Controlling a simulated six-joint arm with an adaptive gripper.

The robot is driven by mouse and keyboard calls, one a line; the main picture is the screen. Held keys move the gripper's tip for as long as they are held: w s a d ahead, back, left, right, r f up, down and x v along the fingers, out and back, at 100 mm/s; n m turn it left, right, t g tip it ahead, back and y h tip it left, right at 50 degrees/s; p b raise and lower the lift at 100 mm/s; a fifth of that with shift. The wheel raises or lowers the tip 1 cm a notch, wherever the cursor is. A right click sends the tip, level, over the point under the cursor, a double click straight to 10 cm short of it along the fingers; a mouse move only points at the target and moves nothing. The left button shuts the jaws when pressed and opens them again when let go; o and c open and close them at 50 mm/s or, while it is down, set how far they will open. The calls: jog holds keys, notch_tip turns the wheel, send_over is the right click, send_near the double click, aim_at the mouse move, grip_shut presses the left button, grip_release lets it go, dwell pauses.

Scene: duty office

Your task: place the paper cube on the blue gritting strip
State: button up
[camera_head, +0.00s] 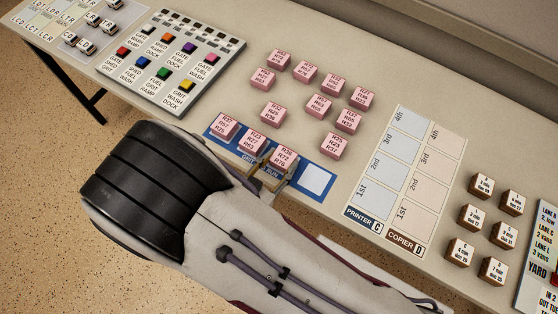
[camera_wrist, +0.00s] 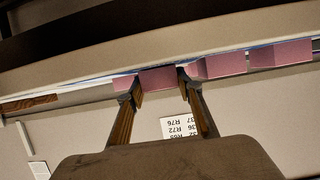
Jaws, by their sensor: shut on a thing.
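The blue gritting strip (camera_head: 315,180) lies along the table's near edge, its lettering partly hidden by my gripper. My gripper (camera_head: 270,168) is shut on a pink paper cube (camera_head: 283,157) marked R36, R72, R76, at the third place of the strip. The wrist view shows this cube (camera_wrist: 158,79) between the two fingertips (camera_wrist: 157,88). It is on the strip or just above it; I cannot tell which. Two more pink cubes, the left one (camera_head: 223,126) and the middle one (camera_head: 253,141), sit on the strip to its left. The white square at the strip's right end is bare.
Several loose pink cubes (camera_head: 318,106) stand behind the strip. A button panel (camera_head: 175,55) is at the back left. A printer and copier card (camera_head: 400,180) lies to the right, with several brown-sided blocks (camera_head: 461,247) beyond it. The table's front edge is close to the strip.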

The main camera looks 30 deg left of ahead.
jog(key=shift+f, duration=0.15)
jog(key=o, duration=1.1)
jog(key=shift+v, duration=0.85)
jog(key=v, duration=1)
jog(key=shift+s, duration=0.15)
jog(key=shift+r, duration=0.2)
